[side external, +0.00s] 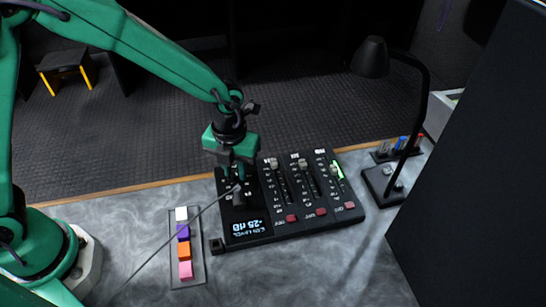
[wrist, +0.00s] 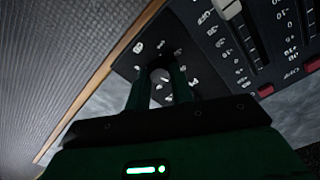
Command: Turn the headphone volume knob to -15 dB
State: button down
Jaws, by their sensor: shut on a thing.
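The black mixer panel (side external: 268,225) lies on the grey table, with the headphone knob on its left part. My gripper (side external: 239,187) reaches down over that part and mostly hides the knob in the side external view. In the wrist view my gripper (wrist: 160,78) has its two green fingers shut on the knob (wrist: 160,74), with white scale marks around it. The knob's pointer cannot be made out. The lit display (side external: 247,228) on the panel's front left shows a dB reading, seemingly 25, but its sign is unclear.
Several sliders, such as this one (side external: 304,165), and red buttons (side external: 321,212) stand right of the knob. A tray (side external: 188,281) of coloured blocks lies left of the panel. A black desk lamp (side external: 385,184) stands right. A thin cable crosses the table's front left.

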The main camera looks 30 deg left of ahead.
aim_at(235, 172)
jog(key=shift+r+m, duration=0.1)
jog(key=shift+m, duration=1.2)
jog(key=c, duration=1.2)
grip_release()
jog(key=shift+c, duration=0.2)
jog(key=shift+r, duration=3.9)
